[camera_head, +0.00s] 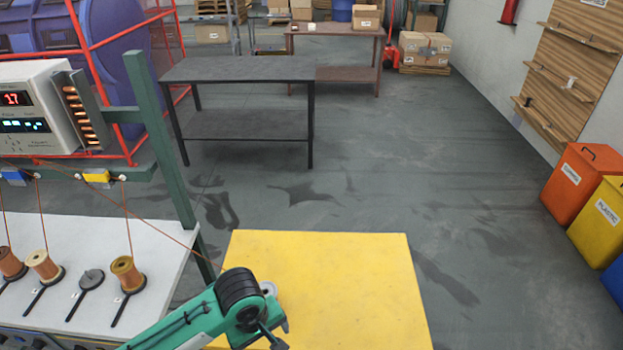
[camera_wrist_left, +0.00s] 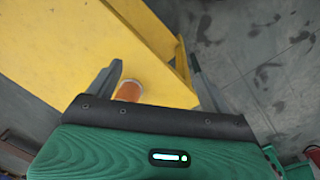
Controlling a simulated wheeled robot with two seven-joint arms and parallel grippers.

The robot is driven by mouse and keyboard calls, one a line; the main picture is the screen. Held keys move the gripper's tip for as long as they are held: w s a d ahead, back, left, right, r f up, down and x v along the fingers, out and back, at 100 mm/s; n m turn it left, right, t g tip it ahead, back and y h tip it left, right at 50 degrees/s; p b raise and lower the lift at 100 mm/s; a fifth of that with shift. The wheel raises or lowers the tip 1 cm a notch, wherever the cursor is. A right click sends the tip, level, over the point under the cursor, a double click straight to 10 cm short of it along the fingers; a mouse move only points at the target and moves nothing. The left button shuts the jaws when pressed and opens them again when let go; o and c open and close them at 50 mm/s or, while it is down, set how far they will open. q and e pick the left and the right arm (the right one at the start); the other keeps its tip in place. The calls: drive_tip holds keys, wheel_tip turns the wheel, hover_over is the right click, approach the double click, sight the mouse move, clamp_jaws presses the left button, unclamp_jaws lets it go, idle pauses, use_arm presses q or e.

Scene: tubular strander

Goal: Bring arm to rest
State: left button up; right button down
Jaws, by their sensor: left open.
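My left arm (camera_head: 210,318) comes in from the lower left over the yellow table (camera_head: 335,275), and its gripper is mostly hidden in the head view. In the left wrist view the left gripper (camera_wrist_left: 155,62) is open, with its two grey fingers spread wide. A copper-orange round piece with a pale rim (camera_wrist_left: 128,91) shows by the left finger, over the yellow surface; its lower part is hidden by the gripper body. It looks like a spool, and the fingers are not closed on it. My right gripper is not in view.
A white bench (camera_head: 165,245) at left holds copper spools (camera_head: 128,275) and a bare holder (camera_head: 91,281), with wires running up to a green frame (camera_head: 160,140). A grey table (camera_head: 240,70) stands behind. Orange (camera_head: 580,180) and yellow bins (camera_head: 603,222) stand right. The middle floor is clear.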

use_arm(q)
drive_tip(key=s+a+f+m+t, duration=0.1)
drive_tip(key=s+a+m+t, duration=0.2)
drive_tip(key=s+a+m, duration=0.8)
drive_tip(key=s+a+f+n+g+y, duration=0.1)
drive_tip(key=s+f, duration=0.1)
drive_tip(key=f, duration=1.3)
drive_tip(key=s+a+f+n, duration=0.1)
drive_tip(key=s+f, duration=0.1)
drive_tip(key=f, duration=1.4)
drive_tip(key=s+a+f+g, duration=0.1)
drive_tip(key=s+a+f, duration=0.2)
drive_tip(key=s+f, duration=1.5)
wheel_tip(320, 180, down, 2)
drive_tip(key=shift+f+b, duration=0.25)
drive_tip(key=shift+b, duration=0.15)
drive_tip(key=shift+s+f, duration=0.2)
drive_tip(key=shift+s, duration=0.4)
drive_tip(key=shift+c, duration=0.2)
